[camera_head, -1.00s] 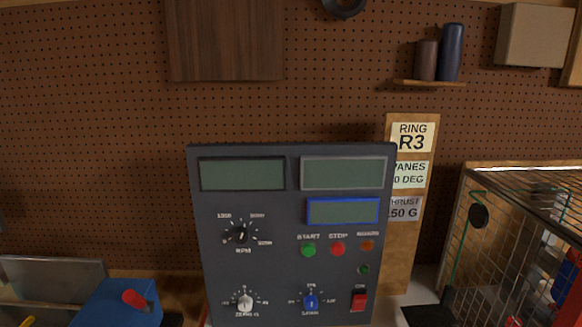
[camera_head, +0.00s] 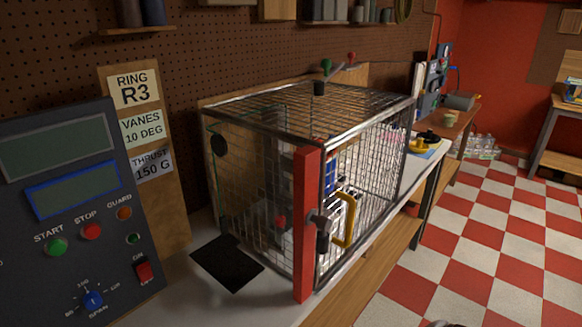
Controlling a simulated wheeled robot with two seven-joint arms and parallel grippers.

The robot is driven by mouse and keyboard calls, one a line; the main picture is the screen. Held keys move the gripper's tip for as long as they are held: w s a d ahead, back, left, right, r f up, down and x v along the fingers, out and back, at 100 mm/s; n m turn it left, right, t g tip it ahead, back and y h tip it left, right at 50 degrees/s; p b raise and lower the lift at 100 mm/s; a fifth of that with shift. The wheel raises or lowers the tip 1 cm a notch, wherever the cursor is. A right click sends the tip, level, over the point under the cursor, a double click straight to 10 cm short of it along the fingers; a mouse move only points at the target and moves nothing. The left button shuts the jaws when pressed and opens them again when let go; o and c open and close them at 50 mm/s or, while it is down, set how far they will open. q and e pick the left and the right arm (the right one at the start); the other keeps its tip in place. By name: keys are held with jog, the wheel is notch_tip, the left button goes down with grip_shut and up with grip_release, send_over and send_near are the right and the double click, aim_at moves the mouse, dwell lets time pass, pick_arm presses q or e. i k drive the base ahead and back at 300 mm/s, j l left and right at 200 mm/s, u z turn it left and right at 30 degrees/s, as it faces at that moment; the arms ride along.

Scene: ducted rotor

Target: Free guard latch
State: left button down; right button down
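The guard is a wire-mesh cage (camera_head: 265,115) standing on the bench to the right of the control panel. A red upright post (camera_head: 306,225) runs down its near corner. A yellow handle (camera_head: 346,220) is just right of the latch, on the cage's right-hand mesh side, which appears closed. Whether the latch is engaged is too small to tell. Equipment inside the cage is partly hidden by the mesh and post.
The control panel (camera_head: 60,215) stands at the left, with a sign board (camera_head: 140,150) reading R3, 10 DEG and 150 G behind it. A black mat (camera_head: 228,262) lies before the cage. The red-and-white checkered floor (camera_head: 470,245) is open at the right.

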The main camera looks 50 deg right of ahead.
aim_at(322, 223)
jog(key=z, duration=1.7)
